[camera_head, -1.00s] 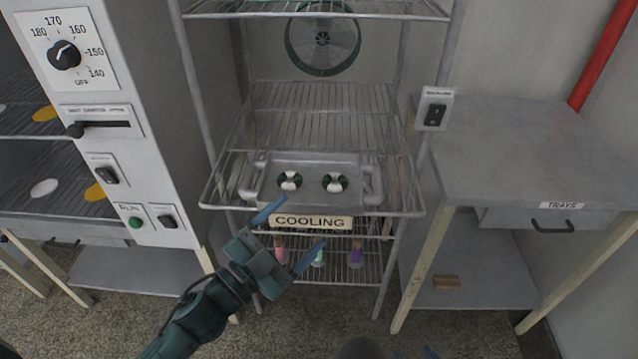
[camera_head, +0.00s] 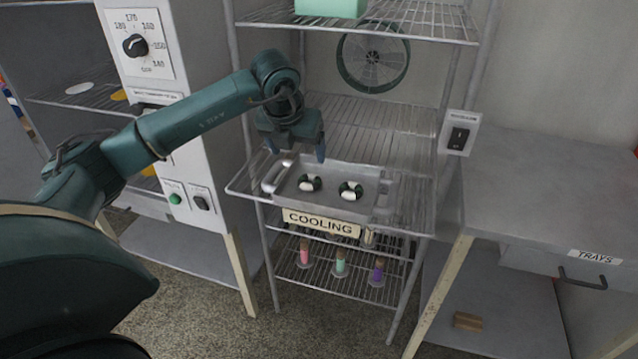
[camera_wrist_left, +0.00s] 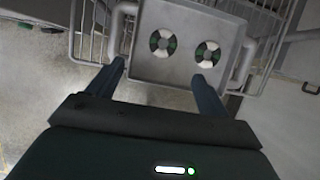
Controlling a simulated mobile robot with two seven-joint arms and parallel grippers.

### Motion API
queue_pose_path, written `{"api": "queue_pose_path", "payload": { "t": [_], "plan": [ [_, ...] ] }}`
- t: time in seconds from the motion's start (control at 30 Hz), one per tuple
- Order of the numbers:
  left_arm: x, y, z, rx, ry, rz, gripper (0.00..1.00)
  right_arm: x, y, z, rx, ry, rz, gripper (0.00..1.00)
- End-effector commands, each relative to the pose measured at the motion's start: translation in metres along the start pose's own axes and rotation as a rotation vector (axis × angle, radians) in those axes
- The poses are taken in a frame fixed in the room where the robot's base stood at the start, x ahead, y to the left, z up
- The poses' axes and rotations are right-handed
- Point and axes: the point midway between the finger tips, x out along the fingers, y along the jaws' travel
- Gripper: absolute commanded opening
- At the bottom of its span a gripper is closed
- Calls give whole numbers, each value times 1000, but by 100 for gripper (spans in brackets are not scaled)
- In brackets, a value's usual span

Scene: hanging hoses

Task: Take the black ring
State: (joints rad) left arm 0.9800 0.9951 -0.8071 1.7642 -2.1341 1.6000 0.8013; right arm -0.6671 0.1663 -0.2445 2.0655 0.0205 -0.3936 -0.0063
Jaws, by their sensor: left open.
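Two small rings with dark, green and white sections, a left one (camera_head: 316,183) and a right one (camera_head: 357,189), lie apart on a grey metal tray (camera_head: 335,208). No all-black ring is visible. Both rings also show in the left wrist view, one at left (camera_wrist_left: 172,44) and one at right (camera_wrist_left: 200,52). My left gripper (camera_head: 295,150) is open and empty, above the tray's back left part in the head view. In the wrist view its fingers (camera_wrist_left: 158,70) are spread at the tray's near edge, short of the rings. My right gripper is not in view.
The tray has side handles and sits on a wire rack shelf (camera_head: 405,208) labelled COOLING. Colored pegs (camera_head: 340,262) stand on the shelf below. A green box (camera_head: 330,7) sits on the top shelf. An oven panel (camera_head: 150,45) stands left, a grey table (camera_head: 560,190) right.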

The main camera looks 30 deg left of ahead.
Motion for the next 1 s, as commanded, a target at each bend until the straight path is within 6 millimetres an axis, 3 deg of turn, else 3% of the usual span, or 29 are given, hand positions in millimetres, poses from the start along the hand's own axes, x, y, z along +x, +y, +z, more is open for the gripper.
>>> {"api": "queue_pose_path", "payload": {
  "t": [0.3, 0.53, 0.8, 1.0],
  "plan": [
    [55, -2, -1, 2, 4, -5, 79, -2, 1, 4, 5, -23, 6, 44],
    [72, -4, 0, 4, 4, -6, 79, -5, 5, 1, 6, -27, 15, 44],
    [109, -7, 1, 4, 4, -7, 79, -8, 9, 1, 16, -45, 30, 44],
    [115, -7, 1, 5, 1, -7, 79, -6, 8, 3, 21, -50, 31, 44]
  ]
}}
